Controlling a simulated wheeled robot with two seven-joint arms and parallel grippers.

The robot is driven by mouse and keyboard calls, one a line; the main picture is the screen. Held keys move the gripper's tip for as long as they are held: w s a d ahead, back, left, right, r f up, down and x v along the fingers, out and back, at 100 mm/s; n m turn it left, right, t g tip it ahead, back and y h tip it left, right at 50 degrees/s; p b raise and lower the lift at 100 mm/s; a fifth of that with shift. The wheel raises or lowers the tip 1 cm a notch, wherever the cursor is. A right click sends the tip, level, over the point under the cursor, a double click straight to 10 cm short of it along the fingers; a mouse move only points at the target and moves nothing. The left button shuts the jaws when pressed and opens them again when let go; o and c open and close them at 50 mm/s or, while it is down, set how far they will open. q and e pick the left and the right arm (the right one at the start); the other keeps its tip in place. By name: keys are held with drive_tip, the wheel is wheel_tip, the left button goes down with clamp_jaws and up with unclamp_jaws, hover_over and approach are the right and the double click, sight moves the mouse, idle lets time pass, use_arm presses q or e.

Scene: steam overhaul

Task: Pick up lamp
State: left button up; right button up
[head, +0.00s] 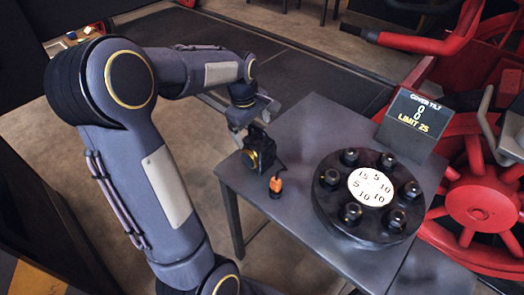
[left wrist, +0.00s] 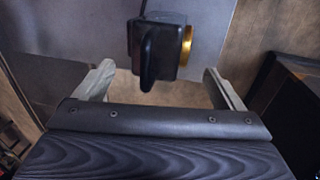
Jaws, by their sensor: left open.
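The lamp (head: 258,150) is a small black box with a brass-rimmed front and a handle. My left gripper (head: 251,122) is open just behind and above the lamp in the head view. In the left wrist view the lamp (left wrist: 160,48) is ahead of the fingertips of my left gripper (left wrist: 158,82), roughly midway between them, with its black handle towards me and brass ring to the right. The fingers look apart from it. My right gripper is not in view.
The grey table (head: 295,135) also holds an orange-and-black small part (head: 275,187) close to the lamp, a round black bolted cover (head: 330,205) and a black display sign (head: 415,118). Red wheeled machinery (head: 480,195) stands to the right. Floor is clear left of the table.

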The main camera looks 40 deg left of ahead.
sight(258, 140)
use_arm(q)
drive_tip(key=f, duration=0.1)
drive_tip(key=w+f, duration=0.1)
drive_tip(key=f, duration=0.2)
drive_tip(key=shift+w+d+f+p, duration=0.1)
drive_tip(key=shift+w+f+p, duration=0.2)
drive_tip(key=shift+r, duration=0.1)
drive_tip(key=c, duration=1.4)
